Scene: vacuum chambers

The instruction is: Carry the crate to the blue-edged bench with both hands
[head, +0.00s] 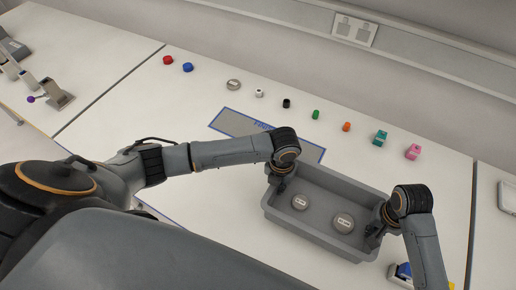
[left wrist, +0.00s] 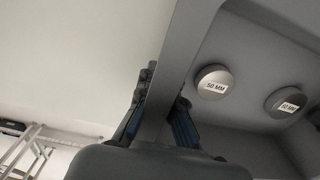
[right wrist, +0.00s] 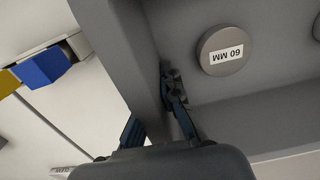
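The grey crate (head: 322,236) is over the white bench (head: 200,120), level as far as I can tell; I cannot tell if it touches the top. Two round grey discs lie inside, one marked 50 MM (left wrist: 213,82) and one marked 60 MM (right wrist: 224,50). My left gripper (head: 281,182) is at the crate's left end, its fingers either side of the wall (left wrist: 178,75). My right gripper (head: 376,232) is at the right end, its fingers either side of that wall (right wrist: 130,60). Both appear shut on the walls.
A blue-edged grey panel (head: 235,123) lies behind the crate, partly hidden by my left arm. Several small coloured parts, such as a green one (head: 380,138) and a pink one (head: 413,152), stand in a row behind. A blue and yellow item (right wrist: 42,66) is right of the crate.

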